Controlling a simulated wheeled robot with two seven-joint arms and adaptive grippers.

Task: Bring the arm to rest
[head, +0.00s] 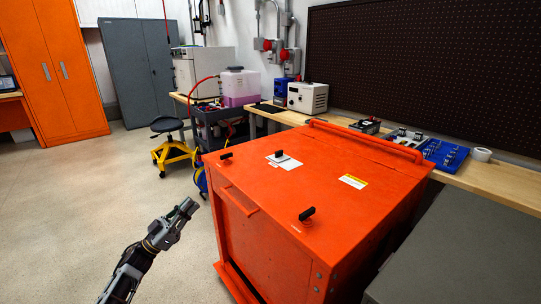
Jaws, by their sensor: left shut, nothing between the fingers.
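My left gripper (187,208) comes in from the lower left and is shut, with nothing in it. It hangs over the open floor, to the left of a large orange cabinet (330,180) in the picture, and a gap shows between them. My left arm runs down to the bottom edge of the head view. My right gripper is not in this view.
The cabinet top carries black latches (307,214) and a white label (284,161). A wooden bench (490,178) with blue trays (444,154) runs behind it. A stool (170,140) and dark cart (215,130) stand farther back. The left floor (80,200) is clear.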

